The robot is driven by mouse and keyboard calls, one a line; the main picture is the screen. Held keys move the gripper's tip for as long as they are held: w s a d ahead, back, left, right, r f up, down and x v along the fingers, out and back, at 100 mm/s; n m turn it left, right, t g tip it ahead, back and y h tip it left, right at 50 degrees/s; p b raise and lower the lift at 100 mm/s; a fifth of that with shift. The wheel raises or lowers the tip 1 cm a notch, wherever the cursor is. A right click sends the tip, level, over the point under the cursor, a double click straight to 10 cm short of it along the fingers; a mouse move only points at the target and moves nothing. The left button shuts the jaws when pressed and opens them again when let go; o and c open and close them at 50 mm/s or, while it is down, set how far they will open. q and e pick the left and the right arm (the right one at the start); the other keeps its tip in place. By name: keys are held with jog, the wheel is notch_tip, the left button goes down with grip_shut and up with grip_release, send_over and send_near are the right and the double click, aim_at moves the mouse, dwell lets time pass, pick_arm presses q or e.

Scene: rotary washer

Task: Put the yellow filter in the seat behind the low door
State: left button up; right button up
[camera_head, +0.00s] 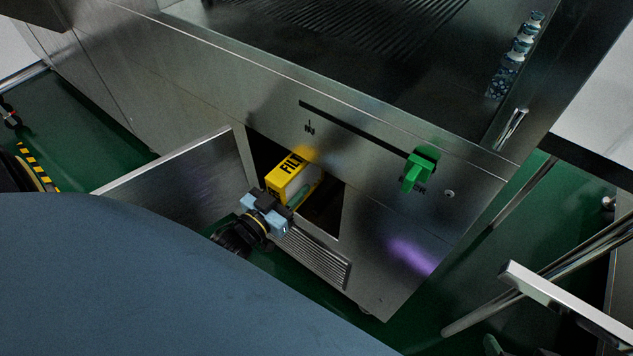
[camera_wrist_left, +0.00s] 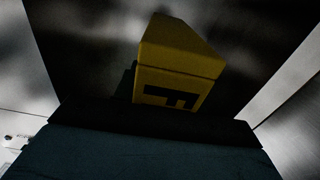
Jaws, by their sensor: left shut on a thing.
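The yellow filter (camera_head: 291,176), with black lettering, is partly inside the low opening in the washer's front. My left gripper (camera_head: 273,205) is at its near lower side and shut on it. In the left wrist view the filter (camera_wrist_left: 178,65) stands out in front of the dark gripper body (camera_wrist_left: 150,140), with the fingertips hidden. The low door (camera_head: 180,182) is swung open to the left of the opening. The seat is not distinguishable in the dark opening (camera_head: 322,215). My right gripper is not seen.
A green handle (camera_head: 418,170) sits at the right end of a dark slot above the opening. A louvred vent (camera_head: 317,258) is below it. Several small bottles (camera_head: 517,55) stand on the top. A metal rail frame (camera_head: 560,285) is at the right.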

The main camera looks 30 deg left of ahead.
aim_at(315, 173)
pick_arm(q)
jog(key=w, duration=0.3)
jog(key=w+b, duration=0.1)
jog(key=w, duration=0.2)
jog(key=w+b, duration=0.1)
jog(key=w, duration=0.1)
jog(key=shift+w+d, duration=0.3)
jog(key=shift+w, duration=0.1)
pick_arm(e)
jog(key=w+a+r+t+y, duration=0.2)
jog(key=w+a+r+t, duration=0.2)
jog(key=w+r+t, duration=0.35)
pick_arm(q)
notch_tip(315, 173, down, 3)
jog(key=b, duration=0.2)
jog(key=shift+w+b, duration=0.1)
jog(key=shift+b, duration=0.25)
jog(key=shift+f, duration=0.2)
notch_tip(315, 173, down, 3)
jog(key=shift+f+b, duration=0.1)
jog(key=shift+b, duration=1.15)
jog(key=shift+w+f+b, duration=0.15)
jog(key=shift+w+b, duration=0.05)
jog(key=shift+b, duration=0.1)
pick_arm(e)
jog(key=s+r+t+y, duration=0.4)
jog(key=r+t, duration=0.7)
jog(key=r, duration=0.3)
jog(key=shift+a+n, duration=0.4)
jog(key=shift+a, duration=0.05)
